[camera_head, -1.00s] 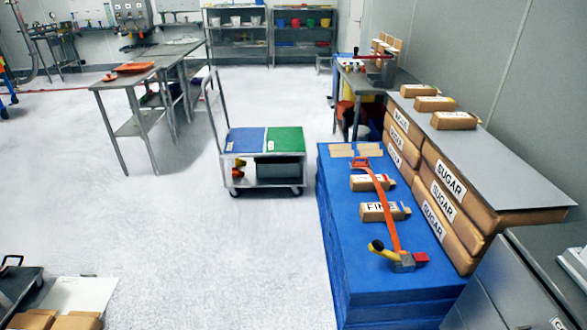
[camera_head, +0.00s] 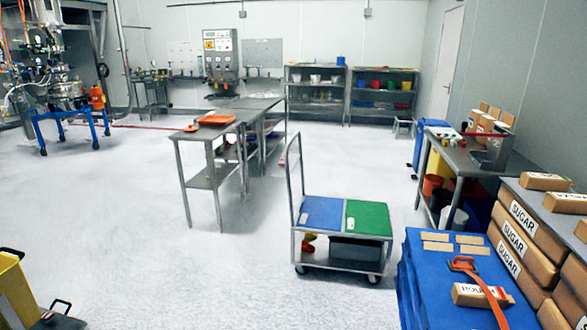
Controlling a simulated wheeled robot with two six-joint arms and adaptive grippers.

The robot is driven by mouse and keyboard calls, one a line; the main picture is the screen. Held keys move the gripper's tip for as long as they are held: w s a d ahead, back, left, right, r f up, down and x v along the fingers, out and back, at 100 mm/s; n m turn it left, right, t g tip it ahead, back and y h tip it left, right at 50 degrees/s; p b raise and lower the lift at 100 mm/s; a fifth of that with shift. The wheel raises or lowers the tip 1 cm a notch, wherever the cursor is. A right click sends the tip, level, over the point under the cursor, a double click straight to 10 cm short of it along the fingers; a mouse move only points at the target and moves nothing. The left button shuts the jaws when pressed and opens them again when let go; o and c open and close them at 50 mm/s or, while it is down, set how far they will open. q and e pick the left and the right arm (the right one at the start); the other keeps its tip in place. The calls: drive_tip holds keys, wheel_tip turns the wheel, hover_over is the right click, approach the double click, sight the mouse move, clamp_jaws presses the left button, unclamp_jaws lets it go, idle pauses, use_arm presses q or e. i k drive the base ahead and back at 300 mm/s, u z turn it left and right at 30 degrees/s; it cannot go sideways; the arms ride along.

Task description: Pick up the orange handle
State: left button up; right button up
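A long orange piece with a loop-like end (camera_head: 463,264) lies on the blue stack at the lower right. Its orange strip runs toward me past a brown packet (camera_head: 483,294) and leaves the picture at the bottom edge, so its near end is hidden. A flat orange item (camera_head: 215,119) lies on the grey metal table in the middle distance; its exact shape is too small to tell. I cannot tell for certain which one is the orange handle. Neither of my grippers is in view.
A cart (camera_head: 341,256) with a blue and green top stands in the middle. The metal table (camera_head: 205,178) is behind it to the left. Sugar sacks (camera_head: 523,218) line the right side. A yellow bin (camera_head: 14,291) is at lower left. The pale floor between is open.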

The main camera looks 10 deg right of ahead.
sight(456, 264)
drive_tip(key=z, duration=0.2)
drive_tip(key=i, duration=1.7)
drive_tip(key=z, duration=0.65)
drive_tip(key=i, duration=1.05)
drive_tip(key=z, duration=1.8)
drive_tip(key=i, duration=0.95)
drive_tip(key=z, duration=0.85)
